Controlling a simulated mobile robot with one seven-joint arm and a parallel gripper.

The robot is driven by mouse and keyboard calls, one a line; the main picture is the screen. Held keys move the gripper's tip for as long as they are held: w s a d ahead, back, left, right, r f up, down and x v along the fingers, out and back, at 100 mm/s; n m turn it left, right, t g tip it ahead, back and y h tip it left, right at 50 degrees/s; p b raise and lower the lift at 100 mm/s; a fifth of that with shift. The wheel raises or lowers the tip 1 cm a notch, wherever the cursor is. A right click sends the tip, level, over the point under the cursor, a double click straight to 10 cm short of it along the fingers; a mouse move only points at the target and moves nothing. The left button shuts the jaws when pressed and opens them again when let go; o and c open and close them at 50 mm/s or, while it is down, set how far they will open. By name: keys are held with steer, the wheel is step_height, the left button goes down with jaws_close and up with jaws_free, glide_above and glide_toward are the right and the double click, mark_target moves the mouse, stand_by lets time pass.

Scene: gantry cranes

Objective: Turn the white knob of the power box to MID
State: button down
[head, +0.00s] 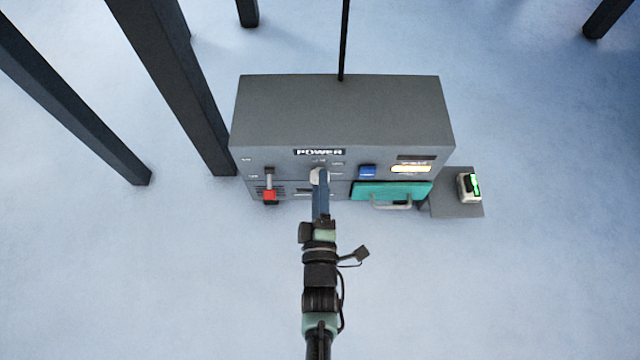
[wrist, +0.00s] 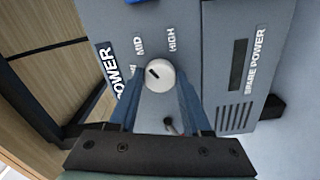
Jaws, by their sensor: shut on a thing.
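The grey power box (head: 340,110) stands on the floor, with its POWER label facing me. Its round white knob (wrist: 159,75) is between my gripper's fingers in the wrist view, and it also shows at the fingertips in the head view (head: 317,174). A short dark mark on the knob points up and left in the wrist view, towards the side of the MID label; HIGH is up and right. A third label is partly hidden by the left finger. My gripper (head: 320,181) is shut on the knob with its blue fingers on either side.
A red-handled lever (head: 269,188) is left of the knob. A blue button (head: 367,171) and a teal drawer (head: 390,191) with a handle are to the right. A small device (head: 469,187) sits beside the box. Dark posts (head: 170,85) stand at the left.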

steer(key=shift+s+f, duration=0.1)
steer(key=shift+c, duration=1.8)
jaws_free()
steer(key=s+p, duration=0.5)
steer(key=s, duration=0.8)
